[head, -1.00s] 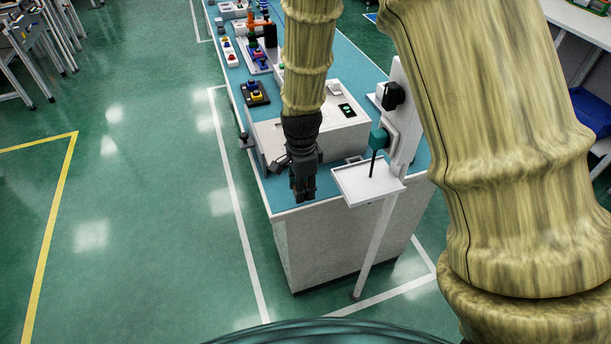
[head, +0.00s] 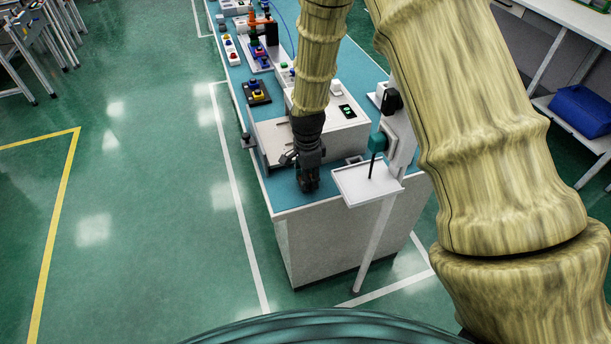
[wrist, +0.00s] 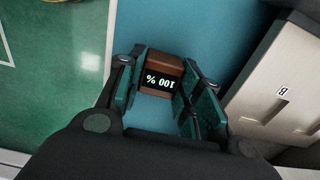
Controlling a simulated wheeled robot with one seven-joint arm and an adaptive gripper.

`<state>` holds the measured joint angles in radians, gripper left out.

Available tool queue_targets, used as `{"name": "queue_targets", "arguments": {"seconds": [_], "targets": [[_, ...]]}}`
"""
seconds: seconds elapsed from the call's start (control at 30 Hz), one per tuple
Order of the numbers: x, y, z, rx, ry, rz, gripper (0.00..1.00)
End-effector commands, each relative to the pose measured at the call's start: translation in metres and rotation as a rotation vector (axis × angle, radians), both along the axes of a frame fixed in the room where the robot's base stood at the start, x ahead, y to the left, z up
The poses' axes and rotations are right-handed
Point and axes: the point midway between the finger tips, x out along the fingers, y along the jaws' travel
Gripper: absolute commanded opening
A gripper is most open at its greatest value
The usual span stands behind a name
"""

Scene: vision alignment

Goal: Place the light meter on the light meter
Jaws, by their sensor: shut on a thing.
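The light meter (wrist: 160,76) is a small brown block with a lit "100 %" display, which reads upside down in the wrist view. My gripper (wrist: 157,92) is shut on it, with one green-padded finger on each side. In the head view my gripper (head: 308,182) points down over the near end of the blue table top (head: 292,199). The meter cannot be made out there. I cannot tell whether it touches the table. No second light meter can be made out.
A white box (head: 338,131) with a small green-lit display stands just behind my gripper; a pale panel marked B (wrist: 275,85) shows in the wrist view. A white stand with a tray (head: 355,186) is close on the right. Several coloured devices line the table's far part.

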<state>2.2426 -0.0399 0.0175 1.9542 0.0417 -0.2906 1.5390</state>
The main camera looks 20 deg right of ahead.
Motion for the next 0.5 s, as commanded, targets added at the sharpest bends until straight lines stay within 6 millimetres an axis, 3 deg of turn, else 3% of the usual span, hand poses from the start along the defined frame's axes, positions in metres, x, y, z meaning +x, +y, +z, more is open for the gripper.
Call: {"name": "queue_targets", "arguments": {"seconds": [0.37, 0.4, 0.5], "targets": [[0.0001, -0.0002, -0.0035, 0.000, -0.001, 0.000, 0.11], [0.0003, -0.0001, -0.0029, 0.000, -0.001, 0.000, 0.41], [0.0002, -0.0001, -0.0028, 0.000, -0.001, 0.000, 0.57]]}}
